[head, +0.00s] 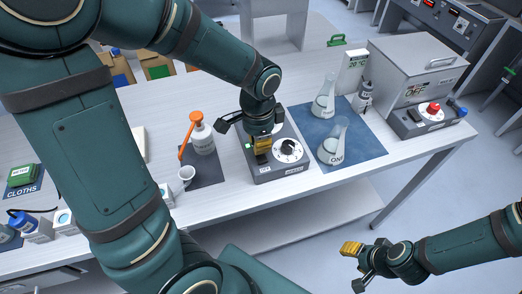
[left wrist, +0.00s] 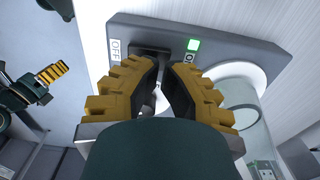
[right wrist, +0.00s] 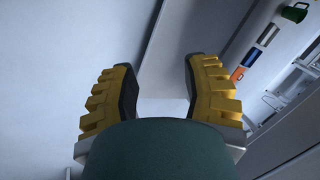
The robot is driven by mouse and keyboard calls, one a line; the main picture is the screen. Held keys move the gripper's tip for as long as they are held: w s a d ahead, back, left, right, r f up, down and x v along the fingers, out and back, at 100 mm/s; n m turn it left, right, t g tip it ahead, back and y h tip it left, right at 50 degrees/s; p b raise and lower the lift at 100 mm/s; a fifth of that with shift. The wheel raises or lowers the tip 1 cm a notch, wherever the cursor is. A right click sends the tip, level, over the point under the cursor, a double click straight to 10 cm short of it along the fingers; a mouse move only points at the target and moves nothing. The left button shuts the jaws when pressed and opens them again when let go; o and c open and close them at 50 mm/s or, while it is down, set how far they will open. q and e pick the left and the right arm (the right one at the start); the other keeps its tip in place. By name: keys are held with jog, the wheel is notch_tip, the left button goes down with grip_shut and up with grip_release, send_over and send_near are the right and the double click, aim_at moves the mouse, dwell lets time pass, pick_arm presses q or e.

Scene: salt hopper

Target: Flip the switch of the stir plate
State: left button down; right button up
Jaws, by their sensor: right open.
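The stir plate (head: 278,172) is a dark grey box with a round pale top and a black dial (head: 288,147) on the white bench. My left gripper (head: 262,150) points down over its left front part. My right gripper (right wrist: 157,75) is open and empty, away from the bench.
On the blue mat right of the stir plate stand two flasks (head: 333,140) (head: 324,98). An orange-capped bottle (head: 202,137) and a small white cup (head: 185,177) stand left of it. A grey box device (head: 410,75) is at right. The bench front is clear to the right.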

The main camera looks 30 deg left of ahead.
pick_arm(q)
jog(key=shift+r+p, duration=1.85)
jog(key=shift+r, duration=0.6)
pick_arm(e)
jog(key=r, duration=0.2)
jog(key=w+r, duration=0.1)
jog(key=r, duration=0.1)
jog(key=shift+w+d, duration=0.15)
pick_arm(q)
jog(key=shift+f, duration=0.1)
